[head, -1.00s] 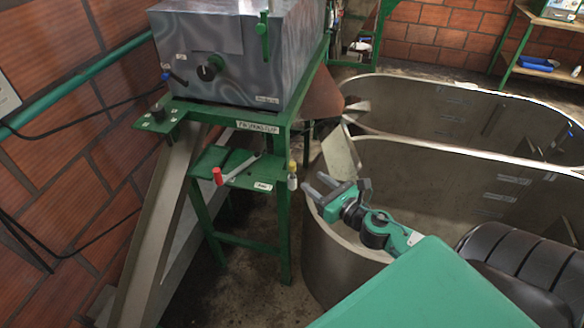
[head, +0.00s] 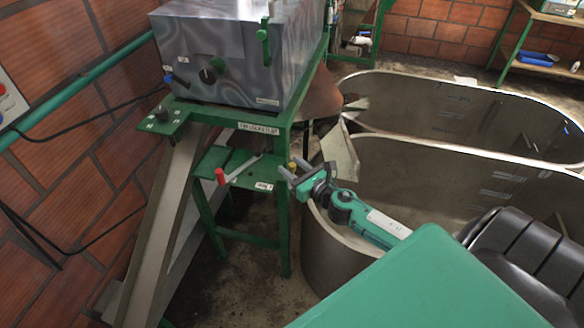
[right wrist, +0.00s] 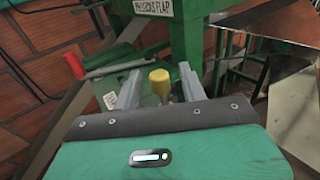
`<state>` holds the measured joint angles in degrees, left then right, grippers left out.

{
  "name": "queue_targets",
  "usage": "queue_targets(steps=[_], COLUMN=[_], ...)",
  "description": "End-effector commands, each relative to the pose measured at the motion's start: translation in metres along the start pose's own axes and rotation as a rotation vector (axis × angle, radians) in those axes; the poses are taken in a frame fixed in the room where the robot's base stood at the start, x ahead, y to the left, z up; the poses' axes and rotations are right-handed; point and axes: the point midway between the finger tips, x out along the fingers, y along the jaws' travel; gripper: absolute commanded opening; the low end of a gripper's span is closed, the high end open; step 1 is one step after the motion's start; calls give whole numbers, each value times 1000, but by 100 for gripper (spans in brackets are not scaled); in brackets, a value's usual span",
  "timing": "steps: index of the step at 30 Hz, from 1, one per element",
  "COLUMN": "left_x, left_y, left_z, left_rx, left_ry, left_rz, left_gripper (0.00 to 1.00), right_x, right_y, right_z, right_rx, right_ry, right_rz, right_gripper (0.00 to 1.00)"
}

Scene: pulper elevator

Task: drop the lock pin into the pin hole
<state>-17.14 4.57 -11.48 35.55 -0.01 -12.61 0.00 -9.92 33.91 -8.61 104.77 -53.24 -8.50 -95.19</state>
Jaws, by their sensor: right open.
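A yellow-topped pin, which looks like the lock pin (head: 292,166), stands upright at the right edge of the green stand's lower shelf. In the right wrist view the yellow knob (right wrist: 160,78) shows between the two grey fingers, with gaps on both sides. My right gripper (head: 288,177) is open at the pin, and its fingers point toward the stand. How deep the fingers reach past the knob is hard to tell. I cannot make out the pin hole for certain. My left gripper is not in view.
A red-handled lever (head: 220,177) lies across the lower shelf (head: 214,158), left of the pin. A grey metal machine (head: 235,50) sits on the stand above. A large steel tank (head: 400,165) is at the right. A brick wall is at the left.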

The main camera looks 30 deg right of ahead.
Motion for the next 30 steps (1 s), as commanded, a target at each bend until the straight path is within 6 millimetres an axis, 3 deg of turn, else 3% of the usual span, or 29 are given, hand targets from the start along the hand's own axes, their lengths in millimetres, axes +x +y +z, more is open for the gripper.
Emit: queue_targets(steps=[10, 16, 30], left_x=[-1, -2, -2], left_y=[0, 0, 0], left_z=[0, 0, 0], left_rx=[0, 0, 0], left_ry=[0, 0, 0], left_rz=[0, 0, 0], left_gripper=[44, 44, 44], right_x=[5, 5, 5], right_y=[0, 0, 0], right_z=[-1, -1, 2], right_rx=[0, 0, -1], right_ry=[0, 0, 0], right_rz=[0, 0, 0], right_gripper=[40, 1, 0])
